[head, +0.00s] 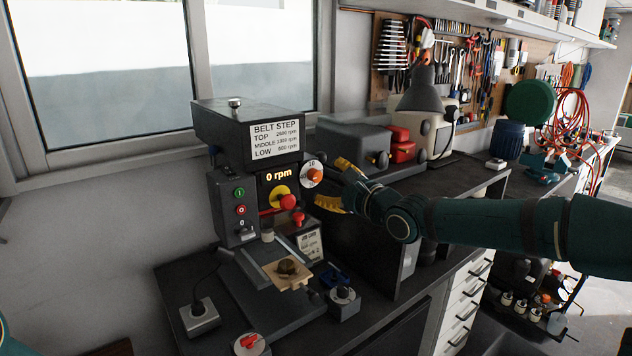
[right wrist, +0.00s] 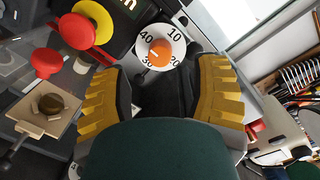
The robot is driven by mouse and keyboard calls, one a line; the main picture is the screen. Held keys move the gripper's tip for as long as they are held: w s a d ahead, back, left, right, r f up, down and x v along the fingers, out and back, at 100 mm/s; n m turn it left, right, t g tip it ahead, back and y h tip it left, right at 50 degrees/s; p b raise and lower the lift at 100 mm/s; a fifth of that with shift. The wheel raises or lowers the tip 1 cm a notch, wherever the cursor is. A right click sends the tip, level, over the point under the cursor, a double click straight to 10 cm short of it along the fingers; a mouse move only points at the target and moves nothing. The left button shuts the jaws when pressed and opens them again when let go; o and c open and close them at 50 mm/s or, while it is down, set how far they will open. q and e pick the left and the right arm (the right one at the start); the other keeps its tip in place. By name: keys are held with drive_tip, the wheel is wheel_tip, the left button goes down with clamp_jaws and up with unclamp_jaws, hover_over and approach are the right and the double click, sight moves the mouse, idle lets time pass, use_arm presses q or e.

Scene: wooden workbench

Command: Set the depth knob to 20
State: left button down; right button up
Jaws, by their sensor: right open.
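The depth knob is an orange knob (head: 314,176) on a white round dial at the right side of the drill press head. In the right wrist view the orange knob (right wrist: 159,53) sits amid the numbers 10, 20, 30 and 40. A small pale mark shows on its face, but I cannot read its setting surely. My right gripper (head: 337,186) is open, its yellow fingers just right of the dial. In the right wrist view the open fingers (right wrist: 162,75) stand either side of the dial, apart from the knob. My left gripper is out of view.
The drill press (head: 247,135) shows "0 rpm". A red knob on a yellow disc (head: 282,197) and red handles are close left of the dial. A wooden workpiece (head: 288,275) lies below.

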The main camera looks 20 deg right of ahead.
sight(317, 176)
drive_tip(key=shift+b+x, duration=0.5)
drive_tip(key=shift+x, duration=2.15)
clamp_jaws()
